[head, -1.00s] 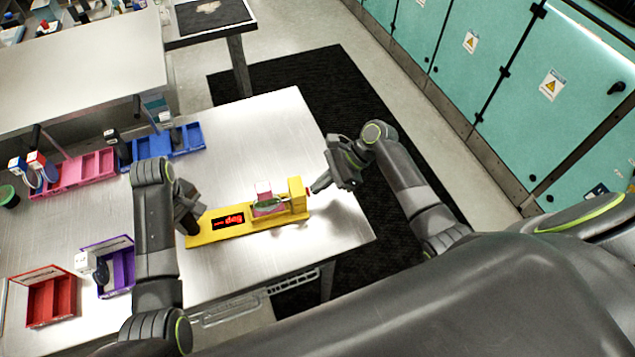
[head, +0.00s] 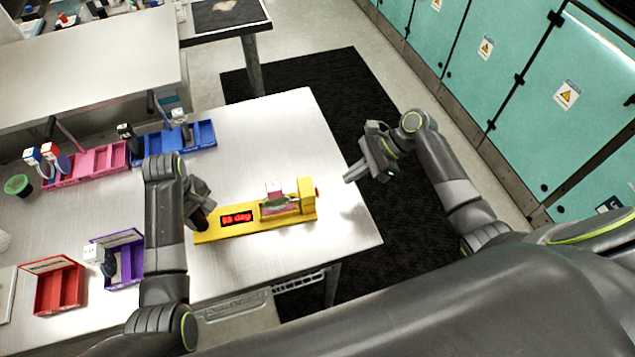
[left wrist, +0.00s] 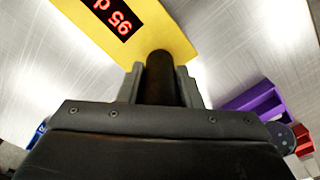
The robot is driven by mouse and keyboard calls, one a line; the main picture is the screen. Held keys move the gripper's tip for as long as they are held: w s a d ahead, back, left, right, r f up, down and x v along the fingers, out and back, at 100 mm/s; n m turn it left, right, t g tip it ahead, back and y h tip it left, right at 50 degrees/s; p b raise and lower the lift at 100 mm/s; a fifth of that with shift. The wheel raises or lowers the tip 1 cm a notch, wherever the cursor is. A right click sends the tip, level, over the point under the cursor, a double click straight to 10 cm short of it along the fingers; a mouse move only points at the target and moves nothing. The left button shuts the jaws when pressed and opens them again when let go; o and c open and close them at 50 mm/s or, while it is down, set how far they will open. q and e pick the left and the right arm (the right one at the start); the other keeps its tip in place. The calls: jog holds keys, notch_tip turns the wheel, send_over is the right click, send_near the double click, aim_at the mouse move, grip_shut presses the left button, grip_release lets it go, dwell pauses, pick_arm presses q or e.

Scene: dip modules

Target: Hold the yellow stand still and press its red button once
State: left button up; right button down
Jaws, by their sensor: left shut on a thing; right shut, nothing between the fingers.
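The yellow stand (head: 255,228) lies along the table's right part in the head view, with a lit red display (head: 236,217). The left wrist view shows its yellow end (left wrist: 160,25) and display digits reading 95 (left wrist: 124,20). A pink piece (head: 275,190) sits at its raised right block. The small red button (head: 318,192) is on that block's right side. My left gripper (head: 199,220) is shut on the dark round handle (left wrist: 160,72) at the stand's left end. My right gripper (head: 350,177) is shut and empty, to the right of the button and apart from it.
Pink (head: 98,163) and blue (head: 200,134) trays stand at the back left. Purple (head: 128,263) and red (head: 60,288) trays stand at the front left. The table (head: 275,130) is clear behind the stand; its right edge is close to the button.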

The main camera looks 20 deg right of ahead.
pick_arm(q)
jog(key=shift+a, duration=0.1)
pick_arm(e)
jog(key=v, duration=0.5)
jog(key=shift+d+r, duration=0.1)
pick_arm(q)
jog(key=o, duration=1)
pick_arm(e)
jog(key=shift+s, duration=0.1)
